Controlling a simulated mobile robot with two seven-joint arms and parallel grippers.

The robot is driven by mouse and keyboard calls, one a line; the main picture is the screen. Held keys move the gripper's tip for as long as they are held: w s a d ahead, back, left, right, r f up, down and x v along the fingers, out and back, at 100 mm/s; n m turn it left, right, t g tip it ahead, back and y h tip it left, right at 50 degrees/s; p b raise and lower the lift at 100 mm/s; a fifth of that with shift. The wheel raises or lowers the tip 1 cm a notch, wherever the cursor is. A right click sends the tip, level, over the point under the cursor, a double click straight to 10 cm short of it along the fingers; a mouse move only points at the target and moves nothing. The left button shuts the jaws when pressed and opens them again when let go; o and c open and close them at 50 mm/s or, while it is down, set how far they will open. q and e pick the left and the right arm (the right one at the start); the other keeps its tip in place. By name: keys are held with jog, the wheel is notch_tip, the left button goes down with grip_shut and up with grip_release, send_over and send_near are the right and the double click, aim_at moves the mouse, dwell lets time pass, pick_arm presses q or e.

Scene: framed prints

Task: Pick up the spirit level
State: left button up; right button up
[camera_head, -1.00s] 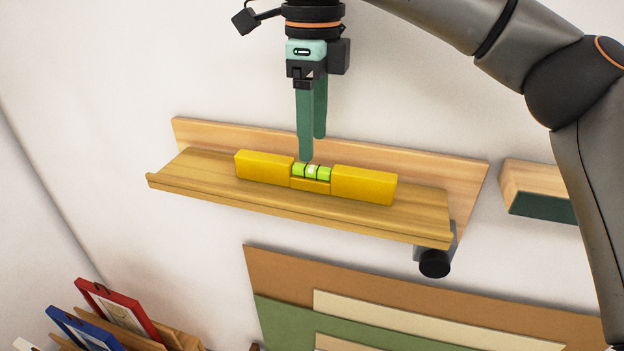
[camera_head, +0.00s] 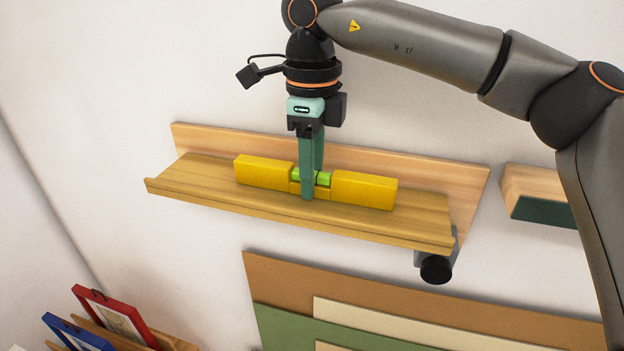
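The yellow spirit level (camera_head: 362,190) with a bright green vial lies on the wooden wall shelf (camera_head: 190,180), lengthwise along it. My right gripper (camera_head: 311,180) points straight down at the middle of the level. One green finger is in front of the level and covers part of the vial; the other is behind it, its tip hidden. The fingers are drawn in around the level and look shut on it. The level still rests on the shelf. My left gripper is not in view.
A black knob (camera_head: 436,269) sits under the shelf's right end. Another wooden ledge (camera_head: 538,190) is at the right. Coloured boards (camera_head: 300,280) are below the shelf. Red (camera_head: 120,318) and blue frames (camera_head: 68,335) stand in a wooden rack at lower left.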

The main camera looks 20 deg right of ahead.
grip_shut()
jog(key=shift+r, duration=0.15)
dwell(0.4)
